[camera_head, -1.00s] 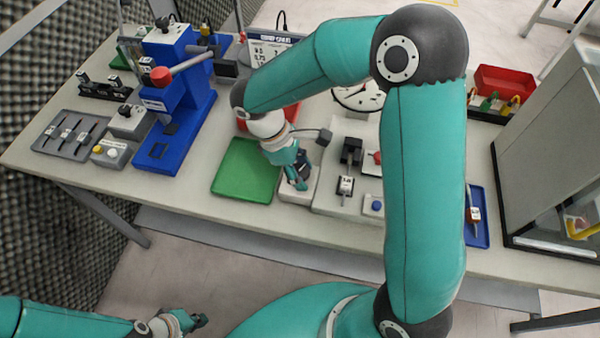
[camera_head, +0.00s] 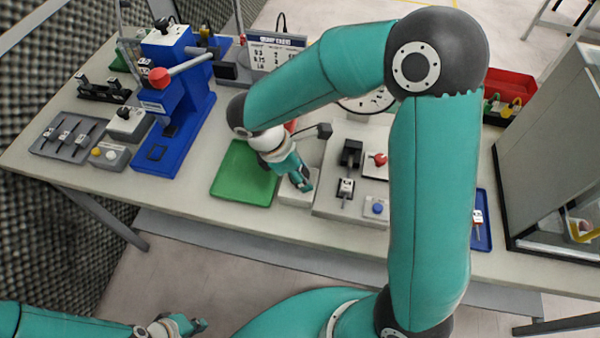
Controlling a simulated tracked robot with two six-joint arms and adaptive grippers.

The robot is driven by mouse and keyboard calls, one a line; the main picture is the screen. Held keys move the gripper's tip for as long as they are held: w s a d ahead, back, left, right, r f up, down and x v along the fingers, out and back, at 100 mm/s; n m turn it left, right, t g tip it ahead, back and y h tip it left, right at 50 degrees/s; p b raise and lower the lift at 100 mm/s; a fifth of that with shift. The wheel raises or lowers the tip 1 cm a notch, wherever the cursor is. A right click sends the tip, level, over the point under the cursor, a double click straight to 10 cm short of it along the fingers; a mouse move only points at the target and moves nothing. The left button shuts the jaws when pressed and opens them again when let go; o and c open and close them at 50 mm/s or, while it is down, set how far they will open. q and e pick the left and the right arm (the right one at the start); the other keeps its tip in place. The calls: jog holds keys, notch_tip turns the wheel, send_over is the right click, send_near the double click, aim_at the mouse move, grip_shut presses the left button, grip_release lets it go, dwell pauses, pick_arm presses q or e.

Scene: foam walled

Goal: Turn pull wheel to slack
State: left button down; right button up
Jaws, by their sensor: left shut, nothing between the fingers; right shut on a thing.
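My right gripper (camera_head: 304,184) is low over a small light-grey block (camera_head: 290,200), between the green mat and the grey test base. It is closed, and its fingers hide what is between them. I cannot make out a pull wheel; it may be hidden under the gripper and wrist. The grey test base (camera_head: 328,207) carries a black clamp (camera_head: 351,153), a tagged part (camera_head: 345,187), a red knob (camera_head: 380,159) and a blue button (camera_head: 377,208). A round dial (camera_head: 370,101) stands behind, partly covered by my arm. My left gripper (camera_head: 202,325) is shut and empty, below the table's front edge.
A green mat (camera_head: 232,180) lies left of the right gripper. A blue press (camera_head: 178,140) with a red-knobbed lever stands further left. A grey tool tray (camera_head: 62,150) is at far left. A blue tray (camera_head: 483,235) and a glass-fronted cabinet (camera_head: 545,150) are at right.

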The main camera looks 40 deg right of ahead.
jog(key=shift+w+a, duration=0.1)
jog(key=o, duration=1.2)
jog(key=v, duration=1.2)
jog(key=shift+f, duration=0.1)
